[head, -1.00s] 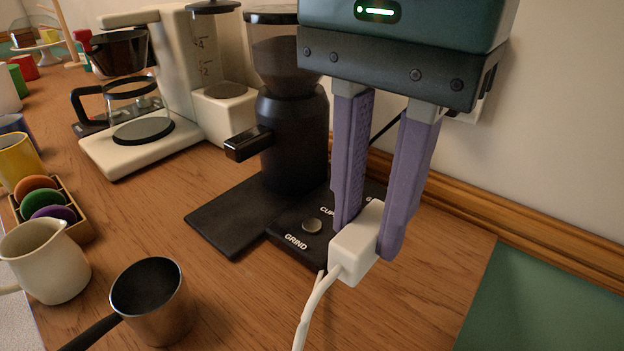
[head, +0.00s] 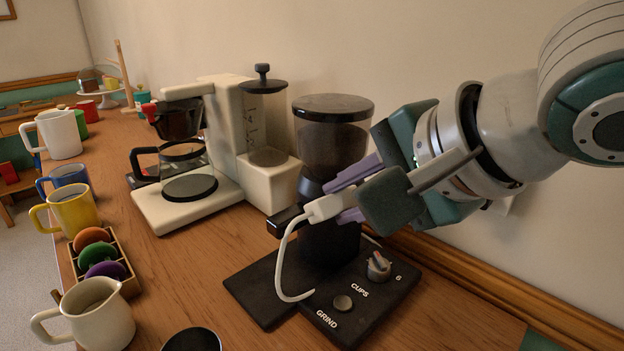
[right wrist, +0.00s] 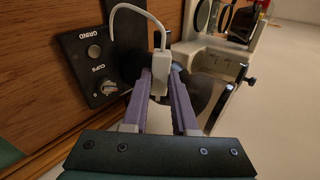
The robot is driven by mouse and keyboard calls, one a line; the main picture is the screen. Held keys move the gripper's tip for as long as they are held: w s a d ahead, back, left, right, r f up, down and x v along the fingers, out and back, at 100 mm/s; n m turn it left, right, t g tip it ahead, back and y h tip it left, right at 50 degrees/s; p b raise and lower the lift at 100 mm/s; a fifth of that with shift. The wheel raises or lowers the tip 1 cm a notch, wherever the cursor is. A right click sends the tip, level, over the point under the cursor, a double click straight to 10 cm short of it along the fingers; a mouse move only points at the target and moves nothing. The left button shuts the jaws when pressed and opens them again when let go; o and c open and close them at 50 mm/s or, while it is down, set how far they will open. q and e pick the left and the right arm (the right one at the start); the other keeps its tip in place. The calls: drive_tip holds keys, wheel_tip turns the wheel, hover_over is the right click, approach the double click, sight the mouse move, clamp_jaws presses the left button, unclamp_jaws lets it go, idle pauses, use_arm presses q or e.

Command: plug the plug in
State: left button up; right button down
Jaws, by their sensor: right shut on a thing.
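The white plug (head: 324,208) is held between the purple fingers of my right gripper (head: 343,198), which point left in the head view. It is raised above the counter, in front of the grinder's dark body. Its white cord (head: 281,262) hangs in a curve over the grinder base. In the right wrist view the plug (right wrist: 158,72) sits between the fingertips of the right gripper (right wrist: 160,82), with the cord (right wrist: 134,9) looping up and left. The plug's prongs cannot be made out. A wall socket cannot be clearly seen; my right arm covers part of the wall. My left gripper is not in view.
The black coffee grinder (head: 333,130) stands close to the plug, its base carrying a knob (head: 379,266). A cream coffee maker (head: 228,125) stands left of it. Mugs, a cream jug (head: 97,318) and a disc rack (head: 128,286) line the left edge. Counter (head: 195,270) is clear between.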

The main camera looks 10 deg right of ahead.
drive_tip(key=s+d+r+n+t+y+p, duration=0.1)
drive_tip(key=s+d+t+y, duration=0.4)
drive_tip(key=d, duration=0.5)
drive_tip(key=shift+d+r+n+t+y+p, duration=0.35)
drive_tip(key=shift+r+y+p, duration=0.25)
drive_tip(key=shift+r, duration=0.25)
drive_tip(key=shift+d, duration=0.1)
drive_tip(key=w+d+b, duration=0.2)
drive_tip(key=d+b, duration=0.1)
drive_tip(key=w+d+b, duration=0.1)
drive_tip(key=shift+w+d+b, duration=0.25)
drive_tip(key=shift+d+b, duration=0.1)
drive_tip(key=shift+b, duration=0.05)
drive_tip(key=shift+p, duration=0.45)
idle(0.9)
drive_tip(key=shift+w+d+b, duration=0.5)
drive_tip(key=shift+d+b, duration=0.15)
drive_tip(key=shift+b, duration=0.2)
